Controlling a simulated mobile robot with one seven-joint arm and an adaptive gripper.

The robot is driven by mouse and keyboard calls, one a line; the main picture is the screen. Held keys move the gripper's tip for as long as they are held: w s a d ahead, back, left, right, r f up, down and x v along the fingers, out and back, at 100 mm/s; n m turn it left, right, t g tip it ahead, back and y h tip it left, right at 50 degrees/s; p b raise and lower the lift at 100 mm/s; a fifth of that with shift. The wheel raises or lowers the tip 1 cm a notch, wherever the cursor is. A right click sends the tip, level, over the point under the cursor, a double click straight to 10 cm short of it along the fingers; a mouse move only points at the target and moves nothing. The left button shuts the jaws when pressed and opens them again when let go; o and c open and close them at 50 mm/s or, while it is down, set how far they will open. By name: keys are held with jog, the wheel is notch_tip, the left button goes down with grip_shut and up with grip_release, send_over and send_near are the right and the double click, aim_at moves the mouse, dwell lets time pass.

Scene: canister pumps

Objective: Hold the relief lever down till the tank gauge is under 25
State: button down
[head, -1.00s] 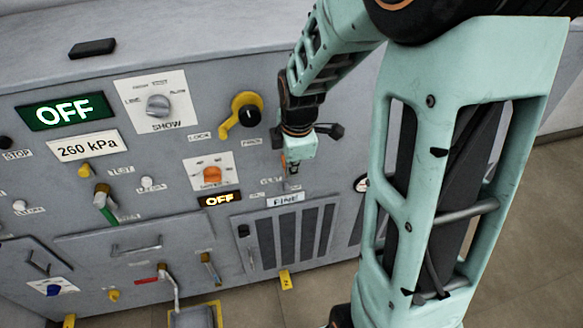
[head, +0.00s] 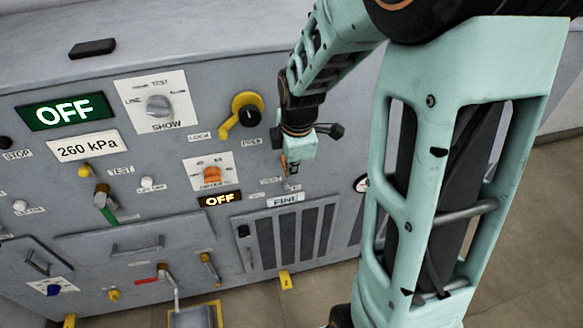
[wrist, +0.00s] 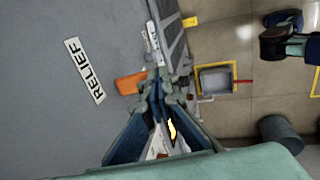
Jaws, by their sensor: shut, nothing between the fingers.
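An orange lever tip (wrist: 130,83) shows in the wrist view, beside the RELIEF label (wrist: 85,70). My gripper (wrist: 161,80) is shut and empty, with its fingertips right beside the orange tip; I cannot tell whether they touch it. In the head view my gripper (head: 291,172) is small, low on the panel's right, and an orange patch shows at its fingers. A round dial (head: 361,184) is mostly hidden behind my arm, so I cannot read it. A white plate (head: 85,146) reads 260 kPa; its link to the tank is not shown.
A yellow handle (head: 241,115) and an orange knob (head: 212,176) sit left of my gripper. A dark vent grille (head: 290,237) lies below it. In the wrist view, a yellow-edged pedal (wrist: 214,79) and a dark cylinder (wrist: 282,136) stand on the tiled floor.

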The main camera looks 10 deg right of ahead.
jog(key=shift+p+v, duration=0.7)
jog(key=shift+v, duration=0.1)
jog(key=shift+w, duration=0.2)
